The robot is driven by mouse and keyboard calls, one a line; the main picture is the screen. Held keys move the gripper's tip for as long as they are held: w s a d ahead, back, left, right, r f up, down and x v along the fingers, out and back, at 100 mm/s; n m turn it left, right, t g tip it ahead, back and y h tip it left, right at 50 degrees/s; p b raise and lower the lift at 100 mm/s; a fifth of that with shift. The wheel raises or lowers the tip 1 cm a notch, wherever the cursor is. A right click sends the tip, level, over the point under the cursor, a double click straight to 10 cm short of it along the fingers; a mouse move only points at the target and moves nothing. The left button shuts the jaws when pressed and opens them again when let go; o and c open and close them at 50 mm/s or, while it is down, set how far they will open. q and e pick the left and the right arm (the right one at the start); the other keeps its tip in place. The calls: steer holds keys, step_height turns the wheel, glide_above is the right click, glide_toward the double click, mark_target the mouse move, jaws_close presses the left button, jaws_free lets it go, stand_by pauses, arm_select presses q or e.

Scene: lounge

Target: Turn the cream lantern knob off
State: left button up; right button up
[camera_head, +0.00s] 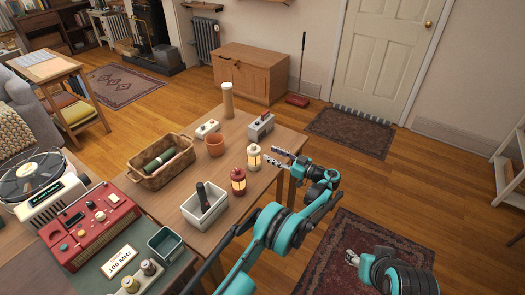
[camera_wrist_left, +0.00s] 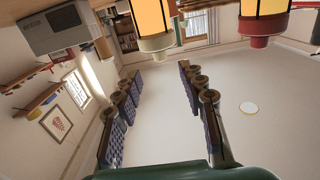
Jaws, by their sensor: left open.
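The cream lantern (camera_head: 254,158) stands upright on the wooden table near its right edge, its panes amber. It also shows in the wrist view (camera_wrist_left: 154,28), which is upside down. A red lantern (camera_head: 238,182) stands nearer me and shows in the wrist view (camera_wrist_left: 263,22). My left gripper (camera_head: 277,156) is open and empty, just right of the cream lantern, fingers pointing at it. In the wrist view its fingers (camera_wrist_left: 160,75) are spread, with a gap between them and the lantern. My right gripper (camera_head: 351,257) is low at right, its jaws too small to judge.
The table (camera_head: 222,166) also holds a terracotta pot (camera_head: 214,145), a grey switch box (camera_head: 261,127), a tan cylinder (camera_head: 228,100), a wicker basket (camera_head: 146,178) and a white bin (camera_head: 190,213). Open floor and rugs lie right of the table.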

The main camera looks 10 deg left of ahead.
arm_select(q)
steer(key=shift+v, duration=1.15)
steer(key=shift+w, duration=0.1)
